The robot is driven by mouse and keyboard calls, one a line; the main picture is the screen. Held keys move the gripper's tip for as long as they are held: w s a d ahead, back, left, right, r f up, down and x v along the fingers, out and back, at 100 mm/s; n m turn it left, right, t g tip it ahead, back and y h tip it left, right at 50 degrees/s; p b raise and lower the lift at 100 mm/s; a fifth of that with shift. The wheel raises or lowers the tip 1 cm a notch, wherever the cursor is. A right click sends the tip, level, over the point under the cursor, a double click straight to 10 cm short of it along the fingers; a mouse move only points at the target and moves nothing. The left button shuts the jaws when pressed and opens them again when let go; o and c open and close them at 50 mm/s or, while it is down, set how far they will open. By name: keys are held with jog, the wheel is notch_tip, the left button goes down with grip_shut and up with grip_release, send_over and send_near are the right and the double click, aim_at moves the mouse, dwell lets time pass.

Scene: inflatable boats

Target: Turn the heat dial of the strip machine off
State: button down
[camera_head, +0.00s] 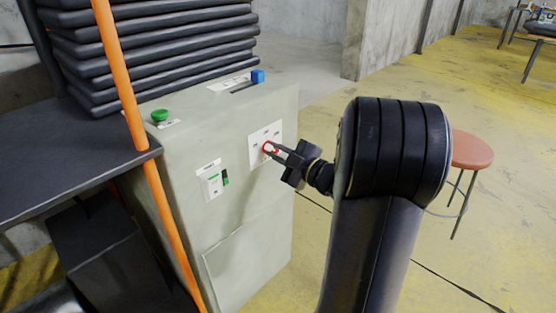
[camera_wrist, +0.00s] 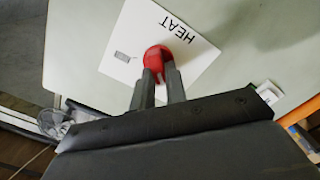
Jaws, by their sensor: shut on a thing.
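The strip machine (camera_head: 225,215) is a pale grey-green cabinet left of centre in the head view. A white plate on its front carries the red heat dial (camera_head: 268,147). In the wrist view the dial (camera_wrist: 157,57) shows red on a tilted white plate (camera_wrist: 190,40) marked "HEAT", which appears upside down. My gripper (camera_head: 275,152) reaches the dial from the right. Its two fingers (camera_wrist: 160,75) are shut on the red dial, one on each side. The fingers cover part of the dial, and I cannot read its setting.
A green button (camera_head: 160,116) and a blue knob (camera_head: 258,76) sit on the machine's top. A white switch panel (camera_head: 211,180) is left of the dial. An orange pole (camera_head: 130,90) and dark stacked sheets (camera_head: 150,50) stand left. A red stool (camera_head: 470,150) stands right on open yellow floor.

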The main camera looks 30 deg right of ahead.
jog(key=shift+f+n+b, duration=0.15)
jog(key=shift+n+b, duration=0.7)
jog(key=shift+n, duration=0.25)
jog(key=c, duration=1.4)
grip_release()
jog(key=shift+c, duration=0.2)
jog(key=shift+s, duration=0.1)
jog(key=p+v, duration=0.2)
jog(key=v, duration=0.8)
jog(key=shift+s+p, duration=0.3)
jog(key=shift+p, duration=0.1)
jog(key=shift+w, duration=0.1)
